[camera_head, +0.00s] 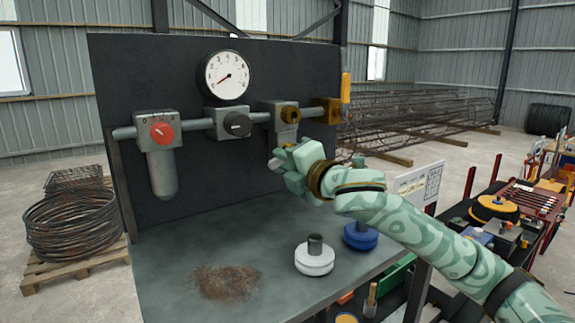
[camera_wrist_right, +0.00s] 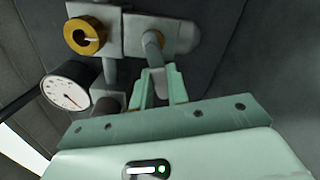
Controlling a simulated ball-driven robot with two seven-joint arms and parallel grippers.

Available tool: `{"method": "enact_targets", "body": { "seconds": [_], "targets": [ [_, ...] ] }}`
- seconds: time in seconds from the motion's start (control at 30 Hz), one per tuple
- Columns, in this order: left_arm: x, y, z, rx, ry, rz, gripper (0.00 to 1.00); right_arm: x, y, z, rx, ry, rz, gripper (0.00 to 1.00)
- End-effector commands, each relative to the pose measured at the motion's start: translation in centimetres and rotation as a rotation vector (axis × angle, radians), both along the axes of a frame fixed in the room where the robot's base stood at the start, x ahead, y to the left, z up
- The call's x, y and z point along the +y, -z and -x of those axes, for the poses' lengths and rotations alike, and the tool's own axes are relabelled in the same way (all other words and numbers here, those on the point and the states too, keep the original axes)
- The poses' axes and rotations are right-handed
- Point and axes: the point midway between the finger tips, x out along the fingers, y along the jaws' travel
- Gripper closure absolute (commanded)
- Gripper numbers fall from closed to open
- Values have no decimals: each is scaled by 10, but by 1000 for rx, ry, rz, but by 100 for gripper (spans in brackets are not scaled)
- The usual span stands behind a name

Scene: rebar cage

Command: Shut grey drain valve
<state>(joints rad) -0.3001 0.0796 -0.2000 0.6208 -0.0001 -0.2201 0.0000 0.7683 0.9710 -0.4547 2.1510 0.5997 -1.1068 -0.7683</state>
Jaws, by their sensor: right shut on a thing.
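In the head view my right gripper (camera_head: 281,160) is in front of the black panel, just below the grey body with a brass knob (camera_head: 290,115), and hides the drain valve there. In the right wrist view the fingers of my right gripper (camera_wrist_right: 160,88) are close together on the grey handle's near end. Their exact contact is partly hidden. My left gripper is not in view.
On the black panel (camera_head: 222,185) are a pressure gauge (camera_head: 227,75), a red knob (camera_head: 161,132), a black knob (camera_head: 237,124) and a yellow lever (camera_head: 346,88). A white disc (camera_head: 314,260) and a blue disc (camera_head: 360,237) stand on the bench (camera_head: 170,275). The bench's front left is mostly clear.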

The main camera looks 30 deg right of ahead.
Motion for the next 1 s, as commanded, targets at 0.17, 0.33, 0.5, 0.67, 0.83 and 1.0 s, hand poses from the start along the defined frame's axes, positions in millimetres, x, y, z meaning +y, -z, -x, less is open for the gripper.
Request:
{"method": "enact_targets", "body": {
  "seconds": [0.17,0.33,0.5,0.67,0.83,1.0],
  "targets": [
    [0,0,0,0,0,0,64,1,-5,0,10,1,-142,100],
    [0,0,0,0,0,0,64,1,-9,0,18,2,-249,100],
    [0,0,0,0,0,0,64,2,-11,0,24,1,-322,100],
    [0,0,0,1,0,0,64,1,-13,0,28,2,-359,100],
    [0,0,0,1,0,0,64,1,-13,0,28,3,-374,100],
    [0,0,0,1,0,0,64,1,-13,0,29,2,-376,100]
  ]
}}
